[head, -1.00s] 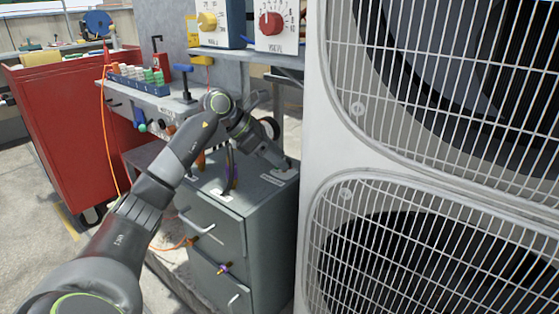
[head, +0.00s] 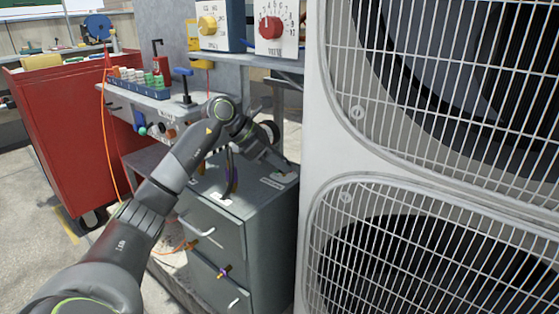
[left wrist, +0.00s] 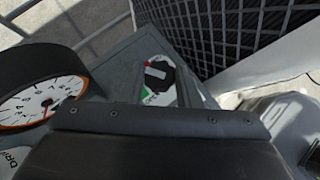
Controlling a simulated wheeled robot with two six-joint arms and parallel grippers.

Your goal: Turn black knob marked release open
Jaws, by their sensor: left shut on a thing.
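My left gripper (head: 287,168) reaches down to the back right of the grey cabinet's top, by the condenser. In the left wrist view a black knob (left wrist: 163,72) with a pale bar across it sits on a plate with red, white and green marks. The gripper's dark body (left wrist: 160,140) fills the lower part of that view. The gripper is shut on the knob; its fingertips are mostly hidden. A pale label (head: 279,181) lies on the cabinet top in front of the gripper; I cannot read it.
A gauge with an orange rim (left wrist: 40,102) stands left of the knob in the wrist view. The white condenser (head: 312,130) rises close on the right. The grey cabinet (head: 262,235) has handles and small valves. A shelf carries boxes with a yellow dial (head: 208,23) and red dial (head: 271,27).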

